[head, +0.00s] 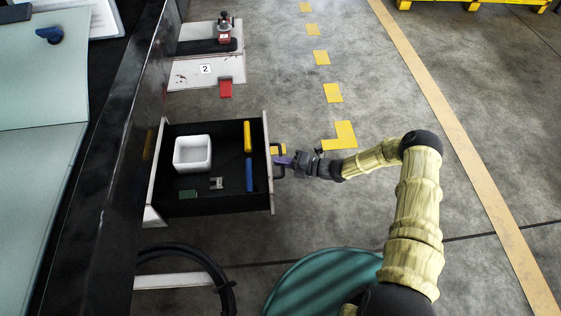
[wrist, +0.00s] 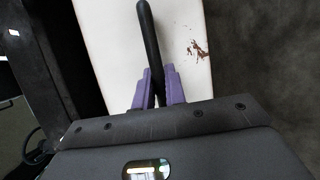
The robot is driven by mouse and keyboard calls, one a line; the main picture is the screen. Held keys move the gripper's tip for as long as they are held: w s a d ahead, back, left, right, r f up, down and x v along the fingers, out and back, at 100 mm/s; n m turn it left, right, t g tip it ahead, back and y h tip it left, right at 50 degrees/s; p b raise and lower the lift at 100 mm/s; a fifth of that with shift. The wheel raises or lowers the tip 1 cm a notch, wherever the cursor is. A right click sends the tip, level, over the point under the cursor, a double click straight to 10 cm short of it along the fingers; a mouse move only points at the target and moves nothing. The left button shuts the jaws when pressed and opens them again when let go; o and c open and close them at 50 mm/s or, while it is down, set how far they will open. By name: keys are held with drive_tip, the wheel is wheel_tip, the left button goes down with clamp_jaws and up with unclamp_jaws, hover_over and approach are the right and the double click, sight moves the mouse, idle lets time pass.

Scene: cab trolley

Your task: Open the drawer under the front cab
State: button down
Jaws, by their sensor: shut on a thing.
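The drawer (head: 211,208) stands pulled out from the dark cab side in the head view, its inside in plain sight. Its white front panel (wrist: 100,30) fills the upper middle of the wrist view, with some worn, rusty spots. A black bar handle (head: 281,148) is on the front panel and also shows in the wrist view (wrist: 146,30). My gripper (head: 283,160) is at the handle, its purple fingers (wrist: 159,88) on both sides of the bar and shut on it. The lower part of the handle is hidden by the fingers and the gripper body.
In the drawer lie a white container (head: 193,153), a yellow item (head: 247,137), a blue item (head: 249,175), a small metal part (head: 216,183) and a green piece (head: 188,194). A red block (head: 225,88) is beyond it. A black hose (head: 222,275) curves below. Floor to the right is mostly clear.

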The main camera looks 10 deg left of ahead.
drive_tip(key=c, duration=1.7)
unclamp_jaws()
drive_tip(key=shift+s+f, duration=0.1)
drive_tip(key=shift+c, duration=0.2)
drive_tip(key=shift+d, duration=0.1)
drive_tip(key=d+r+p, duration=0.1)
drive_tip(key=d+p, duration=0.2)
drive_tip(key=d, duration=0.5)
drive_tip(key=s+d+r+p, duration=0.1)
drive_tip(key=d+r+p, duration=0.1)
drive_tip(key=d, duration=0.7)
drive_tip(key=shift+s+p, duration=0.2)
drive_tip(key=shift+p, duration=0.4)
drive_tip(key=shift+a+r, duration=0.1)
drive_tip(key=shift+r, duration=0.05)
